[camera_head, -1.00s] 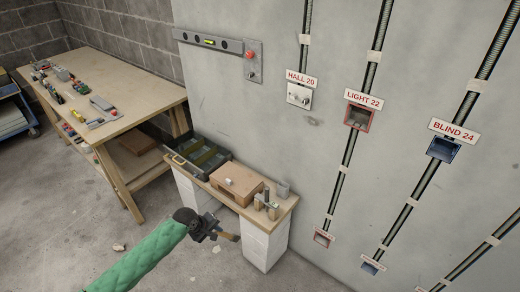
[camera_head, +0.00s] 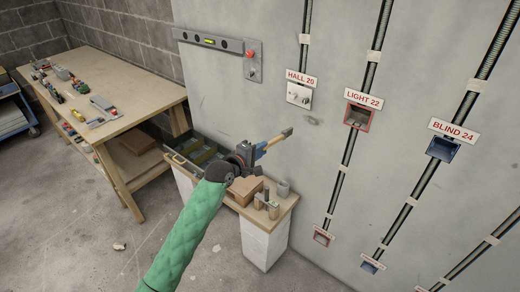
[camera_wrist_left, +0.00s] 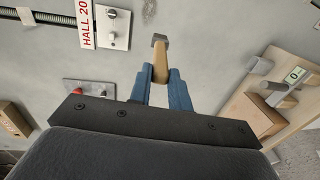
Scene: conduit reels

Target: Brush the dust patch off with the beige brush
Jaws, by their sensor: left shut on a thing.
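The dust patch (camera_head: 312,121) is a small grey smudge on the wall, low and right of the HALL 20 switch plate (camera_head: 299,95). My left gripper (camera_head: 262,150) is shut on the beige brush (camera_head: 277,140), above the small bench and left of and below the patch. In the left wrist view, the brush (camera_wrist_left: 160,66) sticks out between the two blue fingers, its grey head (camera_wrist_left: 160,39) pointing toward the wall. The brush appears apart from the patch in the head view. My right gripper is not in view.
The small bench (camera_head: 288,203) below bears a dark tray (camera_head: 190,150), a wooden box (camera_head: 245,188) and a grey cup (camera_head: 283,187). A level rail (camera_head: 210,41) and a red-buttoned plate (camera_head: 251,62) are on the wall. Open boxes and conduits are to the right.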

